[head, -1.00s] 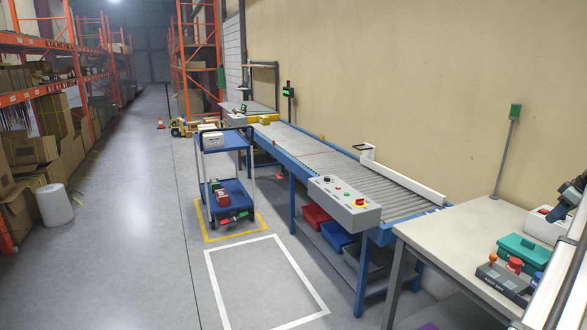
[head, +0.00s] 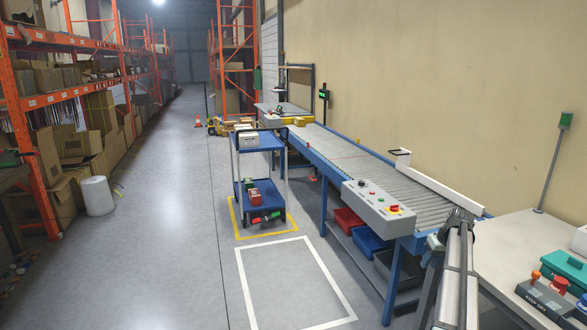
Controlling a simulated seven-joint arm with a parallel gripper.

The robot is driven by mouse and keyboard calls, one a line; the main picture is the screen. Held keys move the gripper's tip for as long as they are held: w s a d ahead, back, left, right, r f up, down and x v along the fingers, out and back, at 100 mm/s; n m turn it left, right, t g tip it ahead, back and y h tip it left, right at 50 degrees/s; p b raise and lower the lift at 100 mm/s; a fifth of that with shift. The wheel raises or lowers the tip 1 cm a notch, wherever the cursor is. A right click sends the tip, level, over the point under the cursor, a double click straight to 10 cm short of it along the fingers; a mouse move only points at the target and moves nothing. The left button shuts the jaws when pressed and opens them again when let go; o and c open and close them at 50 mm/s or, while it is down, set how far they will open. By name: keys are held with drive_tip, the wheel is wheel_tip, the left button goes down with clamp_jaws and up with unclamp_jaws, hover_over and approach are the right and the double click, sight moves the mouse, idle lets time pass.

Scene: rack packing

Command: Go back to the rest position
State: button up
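My arm (head: 456,275) rises from the bottom edge in the head view, in front of the gap between the roller conveyor and the pale worktable. Its dark upper joint is at the conveyor's near end. A small grey part, perhaps my gripper (head: 435,243), shows just left of that joint. It is too small and partly covered to show its fingers or anything held.
The roller conveyor (head: 330,148) with a control box (head: 379,208) runs along the wall. A worktable (head: 500,245) at right bears a teal case (head: 566,272) and a dark tray (head: 545,302). A blue cart (head: 262,192) stands left, orange racks (head: 30,130) beyond. The floor between is clear.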

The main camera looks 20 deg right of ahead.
drive_tip(key=s+a+f+g+y, duration=0.1)
drive_tip(key=s+a+f+g, duration=0.1)
drive_tip(key=a+f, duration=1.15)
drive_tip(key=s+a+f+g, duration=0.2)
drive_tip(key=a+f, duration=1)
drive_tip(key=a, duration=0.2)
drive_tip(key=s+a+f+n+g, duration=0.1)
drive_tip(key=s+a+f, duration=0.5)
drive_tip(key=a, duration=0.2)
drive_tip(key=s+a+f+g, duration=0.1)
drive_tip(key=s+a+f, duration=0.5)
drive_tip(key=a, duration=0.2)
drive_tip(key=s+a+f+g+h, duration=0.1)
drive_tip(key=s+a, duration=0.3)
drive_tip(key=s, duration=0.4)
drive_tip(key=s+a+f+n+g, duration=0.1)
drive_tip(key=s+a+f, duration=0.2)
drive_tip(key=s, duration=0.6)
drive_tip(key=s+a+f+g+h, duration=0.1)
drive_tip(key=s+a+f, duration=0.1)
drive_tip(key=s+a, duration=0.3)
drive_tip(key=s, duration=0.3)
drive_tip(key=shift+s+g+h, duration=0.3)
drive_tip(key=shift+s+g, duration=0.05)
drive_tip(key=shift+g, duration=0.05)
drive_tip(key=shift+f, duration=0.1)
drive_tip(key=shift+c, duration=0.5)
